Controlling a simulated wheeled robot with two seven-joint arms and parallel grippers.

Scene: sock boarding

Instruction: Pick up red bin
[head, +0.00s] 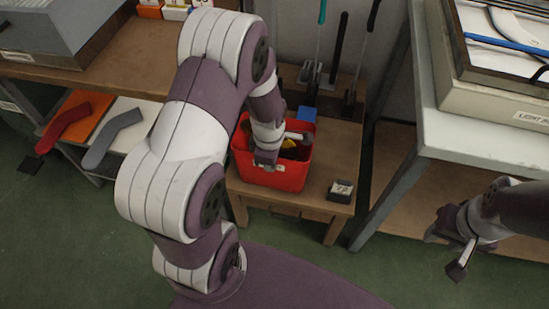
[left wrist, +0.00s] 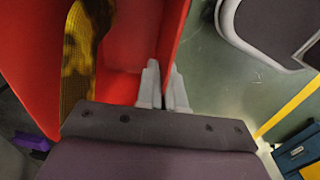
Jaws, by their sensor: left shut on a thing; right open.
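The red bin (head: 272,179) stands on a low wooden stand in the head view, partly covered by my left arm. My left gripper (head: 266,160) is at the bin's near wall. In the left wrist view the two grey fingers (left wrist: 163,88) are shut on the red bin wall (left wrist: 171,35), one on each side. A yellow, dark-patterned thing (left wrist: 79,50) lies inside the bin; its full shape is hidden. My right gripper (head: 459,265) is open and empty at the lower right, away from the bin.
The low wooden stand (head: 290,200) also bears a small dark box (head: 341,190) and a blue thing (head: 307,113). Several upright handled tools stand behind. A grey-framed table (head: 475,135) is close on the right; a wooden bench (head: 120,70) is at left.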

